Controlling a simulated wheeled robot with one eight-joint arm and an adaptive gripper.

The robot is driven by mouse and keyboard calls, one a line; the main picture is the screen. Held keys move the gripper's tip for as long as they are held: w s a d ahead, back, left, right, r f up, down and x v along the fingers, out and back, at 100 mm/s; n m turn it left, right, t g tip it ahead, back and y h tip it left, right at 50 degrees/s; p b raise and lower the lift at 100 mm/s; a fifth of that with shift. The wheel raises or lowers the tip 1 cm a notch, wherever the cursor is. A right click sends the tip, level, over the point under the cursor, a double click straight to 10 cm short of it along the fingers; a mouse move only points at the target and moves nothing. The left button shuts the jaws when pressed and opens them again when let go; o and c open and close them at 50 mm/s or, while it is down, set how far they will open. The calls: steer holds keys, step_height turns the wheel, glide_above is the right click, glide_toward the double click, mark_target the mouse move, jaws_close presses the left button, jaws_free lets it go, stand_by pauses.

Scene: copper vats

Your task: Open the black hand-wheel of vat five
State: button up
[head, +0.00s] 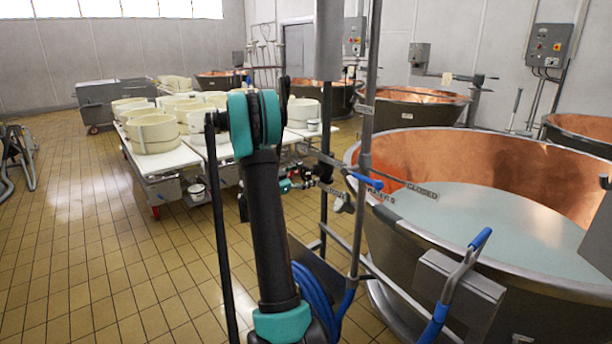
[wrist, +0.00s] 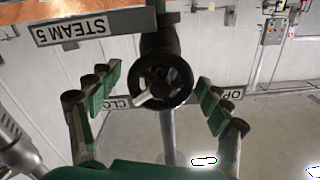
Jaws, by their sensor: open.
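The black hand-wheel (wrist: 178,77) is in the middle of the wrist view, on a dark valve body. A pale pointer-like piece shows at its lower left. An upside-down plate reading STEAM 5 (wrist: 75,28) is beside it. My gripper (wrist: 157,80) is open, with one green-padded finger on each side of the wheel. I see no clear contact, and the depth between fingers and wheel is hard to judge. In the head view, the large copper-lined vat (head: 480,160) with pale liquid stands at right. My arm partly hides the valve area left of it.
Upside-down plates partly reading CLOSED (wrist: 115,102) and OPEN (wrist: 234,93) flank the wheel. In the head view, a blue-handled lever (head: 366,181) is on the piping before the vat. White tables with cream moulds (head: 152,133) stand behind my arm.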

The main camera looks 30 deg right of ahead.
steer(key=shift+d, duration=0.1)
steer(key=c, duration=1.2)
steer(key=shift+n, duration=0.3)
steer(key=n, duration=0.3)
steer(key=shift+n, duration=0.3)
steer(key=n, duration=0.4)
steer(key=shift+n, duration=0.3)
steer(key=n, duration=0.4)
steer(key=shift+w, duration=0.1)
steer(key=shift+n, duration=2)
